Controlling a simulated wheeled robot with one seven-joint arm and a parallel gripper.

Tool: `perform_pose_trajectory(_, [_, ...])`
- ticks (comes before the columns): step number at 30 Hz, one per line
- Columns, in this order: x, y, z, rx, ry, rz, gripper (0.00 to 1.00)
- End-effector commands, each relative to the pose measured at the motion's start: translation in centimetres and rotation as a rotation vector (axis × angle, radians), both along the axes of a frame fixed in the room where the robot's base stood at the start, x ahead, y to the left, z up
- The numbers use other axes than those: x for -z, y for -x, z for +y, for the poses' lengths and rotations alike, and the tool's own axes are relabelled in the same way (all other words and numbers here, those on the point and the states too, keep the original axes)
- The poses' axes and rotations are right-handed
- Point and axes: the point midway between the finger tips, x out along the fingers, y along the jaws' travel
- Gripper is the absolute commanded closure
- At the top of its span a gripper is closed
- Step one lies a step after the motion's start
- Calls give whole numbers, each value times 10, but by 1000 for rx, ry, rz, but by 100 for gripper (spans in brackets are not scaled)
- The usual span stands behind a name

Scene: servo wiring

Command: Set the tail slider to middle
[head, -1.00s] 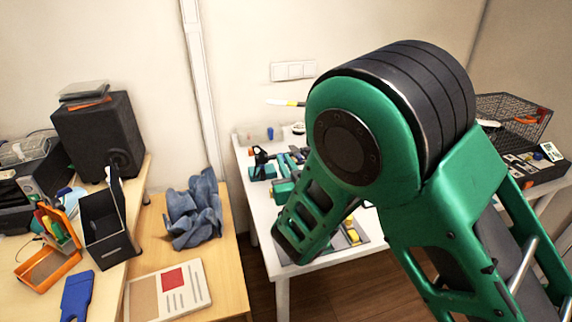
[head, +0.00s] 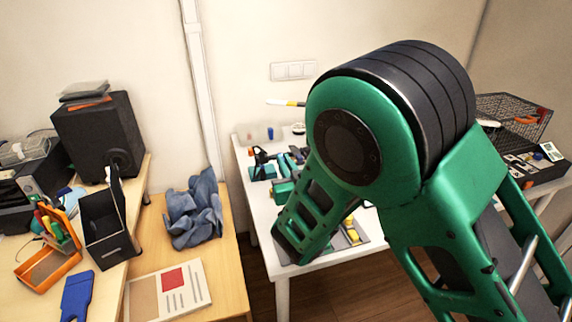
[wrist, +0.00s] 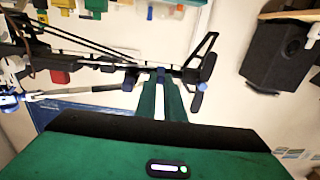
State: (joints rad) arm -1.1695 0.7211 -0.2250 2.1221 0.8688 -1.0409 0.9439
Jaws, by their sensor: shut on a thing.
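In the wrist view, a dark, thin-framed model (wrist: 105,62) runs across the picture, with a tail of dark flat plates (wrist: 207,66) at its right end. My gripper (wrist: 161,82) has its two green fingers close together at the rod just left of this tail. A small blue piece (wrist: 160,72), which looks like the tail slider, sits between the fingertips, and the gripper is shut on it. The fingers partly cover it, so its exact place along the rod is hard to tell. In the head view, my arm hides the gripper.
A white table (head: 312,270) stands behind my arm with several small parts on it. A wire basket (head: 515,112) stands at its right.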

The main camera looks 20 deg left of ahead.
Motion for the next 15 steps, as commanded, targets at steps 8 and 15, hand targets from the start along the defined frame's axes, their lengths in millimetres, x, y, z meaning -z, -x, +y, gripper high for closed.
perform_pose_trajectory(8, [0,-5,-7,2,0,1,100])
perform_pose_trajectory(15, [0,-4,-6,0,1,1,100])
